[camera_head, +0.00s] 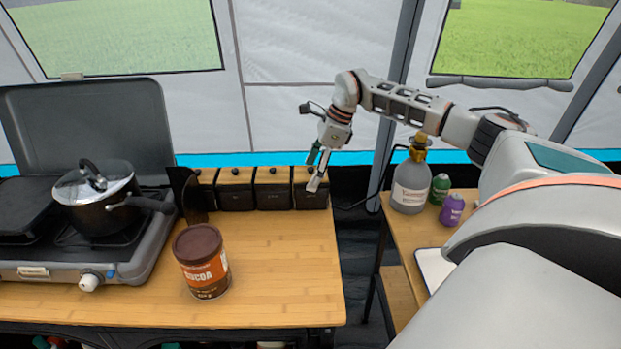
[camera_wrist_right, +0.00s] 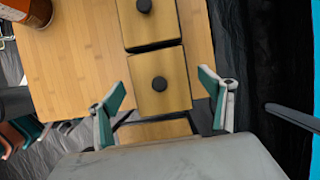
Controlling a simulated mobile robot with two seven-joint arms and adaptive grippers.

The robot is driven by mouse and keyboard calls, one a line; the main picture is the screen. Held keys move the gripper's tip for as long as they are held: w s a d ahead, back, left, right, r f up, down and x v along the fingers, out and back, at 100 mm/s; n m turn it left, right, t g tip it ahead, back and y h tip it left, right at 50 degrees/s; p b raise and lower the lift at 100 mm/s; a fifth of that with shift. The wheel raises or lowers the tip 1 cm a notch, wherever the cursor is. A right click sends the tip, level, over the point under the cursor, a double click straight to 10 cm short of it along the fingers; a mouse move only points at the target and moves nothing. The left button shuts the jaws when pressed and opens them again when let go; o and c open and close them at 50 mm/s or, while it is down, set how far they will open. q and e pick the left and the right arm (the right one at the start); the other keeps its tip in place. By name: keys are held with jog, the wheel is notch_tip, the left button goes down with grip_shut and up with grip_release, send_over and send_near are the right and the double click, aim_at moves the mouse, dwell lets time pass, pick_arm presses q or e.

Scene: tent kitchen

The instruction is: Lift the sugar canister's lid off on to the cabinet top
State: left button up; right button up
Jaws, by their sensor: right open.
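Several black canisters with flat wooden lids and black knobs stand in a row along the back of the cabinet top (camera_head: 275,262). No label on them is readable, so I cannot tell which is the sugar canister. My right gripper (camera_head: 316,172) is open and empty at the rightmost canister (camera_head: 310,199). The right wrist view shows its open fingers (camera_wrist_right: 164,92) on either side of a lid (camera_wrist_right: 148,102) with a knob. A lower lid (camera_wrist_right: 155,130) is partly hidden by the gripper body. I cannot tell if the fingers touch anything. My left gripper is out of view.
A cocoa tin (camera_head: 202,262) stands in front of the canisters. A stove (camera_head: 110,265) with a lidded pot (camera_head: 98,205) is at left. A side table (camera_head: 399,236) at right holds a grey bottle (camera_head: 410,185) and small bottles. The cabinet's front right is clear.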

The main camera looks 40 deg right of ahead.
jog(key=shift+c, duration=0.5)
jog(key=c, duration=1.1)
